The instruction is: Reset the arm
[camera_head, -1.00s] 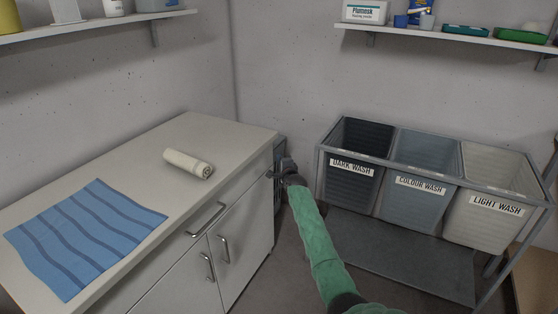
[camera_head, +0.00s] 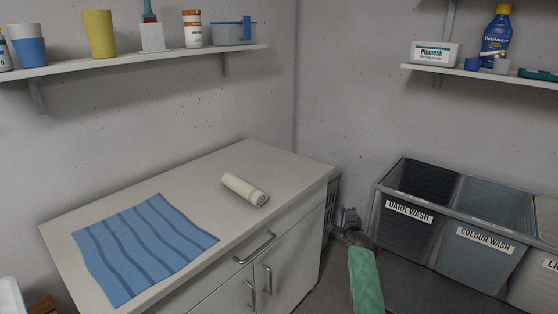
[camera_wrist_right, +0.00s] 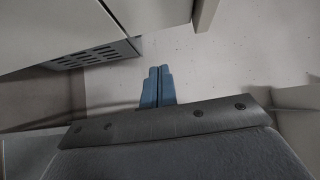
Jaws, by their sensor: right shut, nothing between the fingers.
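My right arm, in a green sleeve, comes up from the bottom right of the head view. Its gripper (camera_head: 346,212) is beside the right end of the white cabinet, left of the dark wash bin. In the right wrist view the two blue-grey fingers (camera_wrist_right: 158,86) are together with nothing between them. No object is in contact with the fingertips that I can see. My left gripper is not in view.
The white cabinet (camera_head: 285,155) carries a striped blue cloth (camera_head: 145,245) and a rolled cream towel (camera_head: 245,189). Bins for dark wash (camera_head: 408,228) and colour wash (camera_head: 482,262) stand in a rack at right. Wall shelves (camera_head: 130,61) hold containers above.

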